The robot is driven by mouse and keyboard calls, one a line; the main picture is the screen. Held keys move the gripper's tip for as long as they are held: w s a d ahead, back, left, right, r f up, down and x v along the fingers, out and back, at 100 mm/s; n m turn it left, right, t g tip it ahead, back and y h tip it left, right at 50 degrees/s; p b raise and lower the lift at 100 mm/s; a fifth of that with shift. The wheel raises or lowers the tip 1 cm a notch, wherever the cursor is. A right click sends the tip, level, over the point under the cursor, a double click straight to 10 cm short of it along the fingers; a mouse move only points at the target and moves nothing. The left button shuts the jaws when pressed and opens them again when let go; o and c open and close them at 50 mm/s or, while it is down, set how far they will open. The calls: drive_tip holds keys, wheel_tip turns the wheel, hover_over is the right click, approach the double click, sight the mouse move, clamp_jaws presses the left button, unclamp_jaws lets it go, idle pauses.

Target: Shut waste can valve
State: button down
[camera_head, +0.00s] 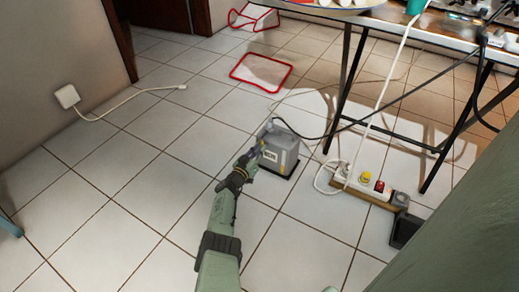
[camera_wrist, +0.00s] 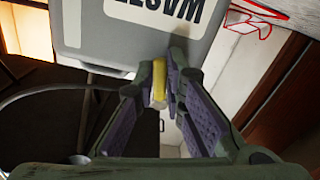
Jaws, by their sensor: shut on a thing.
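The grey waste can (camera_head: 287,153) stands on the tiled floor beside the table, with a dark label on its front. In the wrist view the can (camera_wrist: 90,30) appears upside down, with large dark letters on its face. A yellow valve handle (camera_wrist: 158,84) shows at the can's edge, between my fingers. My gripper (camera_wrist: 160,78) is shut on this valve handle. In the head view my gripper (camera_head: 255,156) is at the can's left front side; the handle is too small there to make out clearly.
A folding table (camera_head: 440,38) with dark legs stands at the right. A power strip (camera_head: 362,183) with a red switch and yellow plug lies on the floor, with cables around it. A dark hose (camera_head: 318,137) runs from the can. The floor at left is mostly clear.

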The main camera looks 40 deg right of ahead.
drive_tip(key=n, duration=0.1)
drive_tip(key=n+p, duration=0.1)
drive_tip(key=s+n, duration=0.1)
drive_tip(key=n, duration=0.1)
drive_tip(key=shift+s+d+r, duration=0.1)
drive_tip(key=shift+d+r, duration=0.15)
drive_tip(key=shift+r, duration=0.1)
drive_tip(key=n, duration=0.1)
drive_tip(key=n+p, duration=0.1)
drive_tip(key=shift+s+d+r+n, duration=0.1)
drive_tip(key=shift+s+r+n, duration=0.2)
drive_tip(key=shift+n, duration=0.1)
drive_tip(key=shift+s+d+r+n+p, duration=0.15)
drive_tip(key=shift+r+n+p, duration=0.35)
drive_tip(key=shift+n, duration=0.85)
drive_tip(key=shift+s+r+n+p, duration=0.1)
drive_tip(key=shift+r+n+p, duration=0.3)
drive_tip(key=shift+n, duration=1)
drive_tip(key=shift+s+d+r+n+p, duration=0.2)
drive_tip(key=shift+n+p, duration=0.5)
drive_tip(key=shift+n, duration=0.65)
drive_tip(key=shift+a, duration=0.15)
drive_tip(key=shift+r, duration=0.1)
drive_tip(key=c, duration=1.7)
unclamp_jaws()
drive_tip(key=shift+o, duration=0.2)
drive_tip(key=shift+w+r, duration=0.1)
